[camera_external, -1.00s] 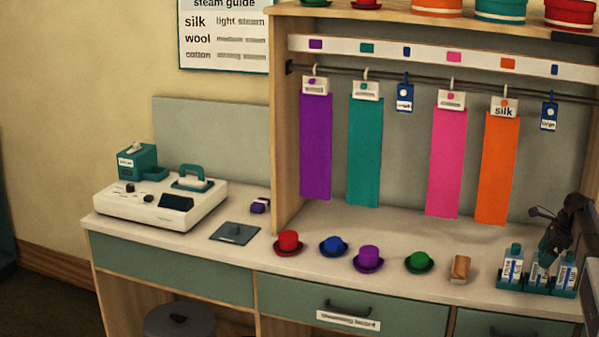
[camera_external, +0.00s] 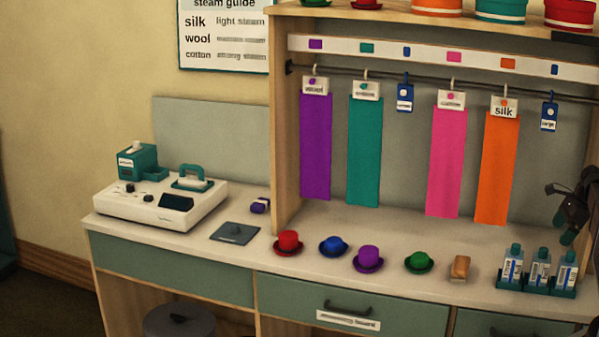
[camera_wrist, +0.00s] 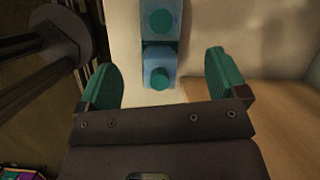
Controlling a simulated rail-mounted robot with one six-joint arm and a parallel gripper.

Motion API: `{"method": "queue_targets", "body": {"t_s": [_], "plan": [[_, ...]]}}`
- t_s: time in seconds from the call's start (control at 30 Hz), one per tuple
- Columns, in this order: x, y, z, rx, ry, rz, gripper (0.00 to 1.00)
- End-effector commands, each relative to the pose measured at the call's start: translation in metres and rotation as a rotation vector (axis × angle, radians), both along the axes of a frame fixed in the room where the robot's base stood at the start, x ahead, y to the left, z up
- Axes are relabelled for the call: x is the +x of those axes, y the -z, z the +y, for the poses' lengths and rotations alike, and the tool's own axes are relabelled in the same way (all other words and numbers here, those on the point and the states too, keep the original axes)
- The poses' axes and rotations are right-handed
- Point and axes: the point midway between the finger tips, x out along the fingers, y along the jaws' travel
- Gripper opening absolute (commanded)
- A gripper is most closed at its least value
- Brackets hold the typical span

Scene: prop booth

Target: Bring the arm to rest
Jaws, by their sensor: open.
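My gripper (camera_external: 568,238) is at the right edge of the external view, above and beside the small bottles on the counter. In the wrist view my gripper (camera_wrist: 165,78) has its two green fingers wide apart with nothing between them held. The bottles (camera_wrist: 160,65) show beyond the fingers, blue with teal caps. In the external view several white-and-blue labelled bottles (camera_external: 541,268) with teal caps stand upright in a teal rack (camera_external: 563,292). Most of my arm lies outside the external view.
Small hats, including a red one (camera_external: 288,242) and a green one (camera_external: 419,262), line the counter, with a brown block (camera_external: 460,268) beside them. Fabric strips, such as the orange one (camera_external: 497,170), hang from a rail. A white steam device (camera_external: 160,205) stands at left.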

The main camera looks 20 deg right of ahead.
Motion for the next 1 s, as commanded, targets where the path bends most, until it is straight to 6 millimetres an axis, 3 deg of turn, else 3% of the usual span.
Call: {"method": "queue_targets", "body": {"t_s": [0.1,0.17,0.27,0.4,0.5,0.6,0.73,1.0], "plan": [[-0.024,0.004,0.013,-0.12,-0.31,-0.037,0.91],[-0.033,0.006,0.038,-0.189,-0.535,-0.052,0.91],[-0.042,0.009,0.105,-0.294,-0.977,-0.072,0.91],[-0.059,0.012,0.214,-0.39,-1.569,-0.091,0.91],[-0.078,0.012,0.291,-0.429,-1.893,-0.097,0.91],[-0.088,0.012,0.346,-0.443,-2.032,-0.106,0.91],[-0.085,0.012,0.38,-0.444,-2.11,-0.128,0.91],[-0.085,0.012,0.382,-0.444,-2.114,-0.131,0.91]]}}
